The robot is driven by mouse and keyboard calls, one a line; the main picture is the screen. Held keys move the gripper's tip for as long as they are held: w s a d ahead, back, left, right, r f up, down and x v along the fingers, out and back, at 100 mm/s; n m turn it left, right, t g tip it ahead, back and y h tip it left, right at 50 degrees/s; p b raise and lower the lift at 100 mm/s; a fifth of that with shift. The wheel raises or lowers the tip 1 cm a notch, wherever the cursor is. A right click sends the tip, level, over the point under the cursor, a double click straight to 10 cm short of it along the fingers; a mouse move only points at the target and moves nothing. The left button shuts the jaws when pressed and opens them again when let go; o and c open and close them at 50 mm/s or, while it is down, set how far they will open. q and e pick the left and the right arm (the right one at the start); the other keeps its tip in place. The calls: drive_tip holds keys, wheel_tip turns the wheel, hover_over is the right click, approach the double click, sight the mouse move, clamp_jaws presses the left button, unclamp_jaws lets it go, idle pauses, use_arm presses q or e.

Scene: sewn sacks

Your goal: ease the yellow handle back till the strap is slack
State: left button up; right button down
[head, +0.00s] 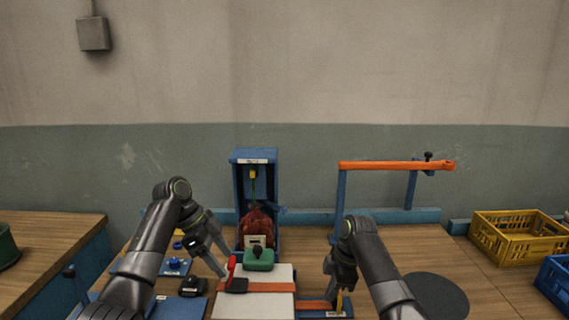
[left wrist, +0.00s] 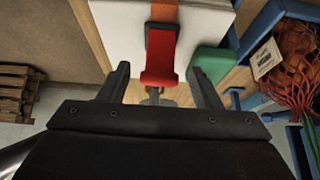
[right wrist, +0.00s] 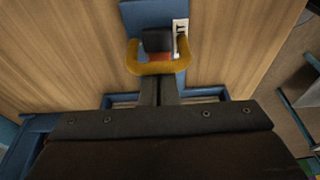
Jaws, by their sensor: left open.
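The yellow handle (head: 339,301) stands at the right end of the strap. In the right wrist view the handle (right wrist: 158,68) is a U-shaped loop by a dark block. My right gripper (head: 335,288) has its fingers close together at the middle of the handle's bar, which hides the tips. The orange strap (head: 268,287) crosses the white block (head: 255,309); its tension is hard to judge. A red lever (head: 232,268) stands on the strap's left part. My left gripper (head: 223,268) is open beside it, and the lever (left wrist: 160,58) shows between and beyond its fingers.
A green block (head: 259,259) sits behind the white one. A blue stand (head: 239,187) holds a reddish net sack (head: 257,226). An orange bar on blue posts (head: 385,166) rises at the right. A dark round mat (head: 437,297) and a yellow crate (head: 518,239) lie further right.

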drive_tip(key=shift+a, duration=2.5)
drive_tip(key=c, duration=1.4)
unclamp_jaws()
drive_tip(key=shift+f, duration=0.1)
use_arm(q)
drive_tip(key=shift+r, duration=0.1)
wheel_tip(320, 180, up, 8)
drive_tip(key=p, duration=0.8)
use_arm(e)
drive_tip(key=v, duration=0.7)
